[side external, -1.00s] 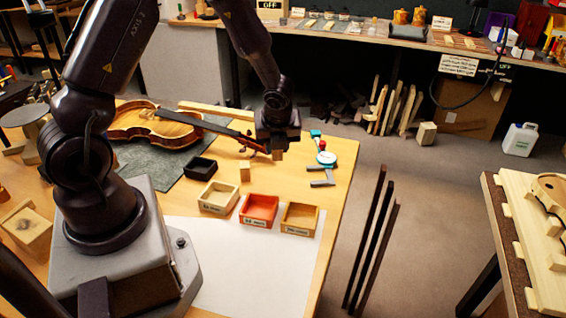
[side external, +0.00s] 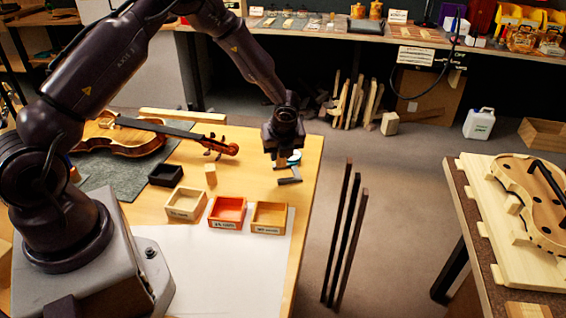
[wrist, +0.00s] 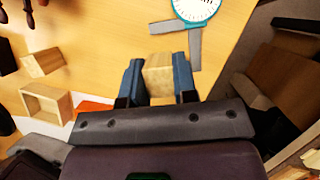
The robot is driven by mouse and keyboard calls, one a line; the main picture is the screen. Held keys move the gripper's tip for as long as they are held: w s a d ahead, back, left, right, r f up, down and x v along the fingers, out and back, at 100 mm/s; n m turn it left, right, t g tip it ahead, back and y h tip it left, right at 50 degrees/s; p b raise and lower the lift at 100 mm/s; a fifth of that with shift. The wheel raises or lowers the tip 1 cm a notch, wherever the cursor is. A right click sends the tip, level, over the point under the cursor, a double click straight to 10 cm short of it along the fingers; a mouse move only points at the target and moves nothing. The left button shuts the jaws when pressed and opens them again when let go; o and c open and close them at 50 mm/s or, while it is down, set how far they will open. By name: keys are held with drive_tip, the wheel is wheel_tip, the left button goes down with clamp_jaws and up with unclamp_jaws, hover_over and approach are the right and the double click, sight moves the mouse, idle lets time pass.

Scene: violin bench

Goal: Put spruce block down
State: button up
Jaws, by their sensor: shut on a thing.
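My gripper (wrist: 159,80) is shut on a pale wooden block, the spruce block (wrist: 158,75), which sits between the two blue fingers in the wrist view. In the side view my gripper (side external: 281,152) hangs over the right part of the bench, and the block (side external: 281,160) shows just below it. The grey arms of a dial gauge (side external: 289,180) lie just beyond and below it in the picture. Its dial (wrist: 195,8) shows in the wrist view. I cannot tell the exact gap between block and bench.
A second small wooden block (side external: 210,174) stands left, behind three open boxes: pale (side external: 185,214), red (side external: 227,224) and tan (side external: 269,229). A black box (side external: 165,182) and the violin (side external: 125,138) lie further left. The bench's right edge is close to my gripper.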

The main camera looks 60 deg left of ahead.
sight(283, 164)
drive_tip(key=shift+w+a+f, duration=0.1)
drive_tip(key=shift+w+f, duration=0.3)
drive_tip(key=shift+f, duration=0.2)
drive_tip(key=shift+w+f, duration=0.1)
drive_tip(key=shift+f, duration=1.45)
drive_tip(key=shift+f, duration=0.1)
drive_tip(key=o, duration=0.9)
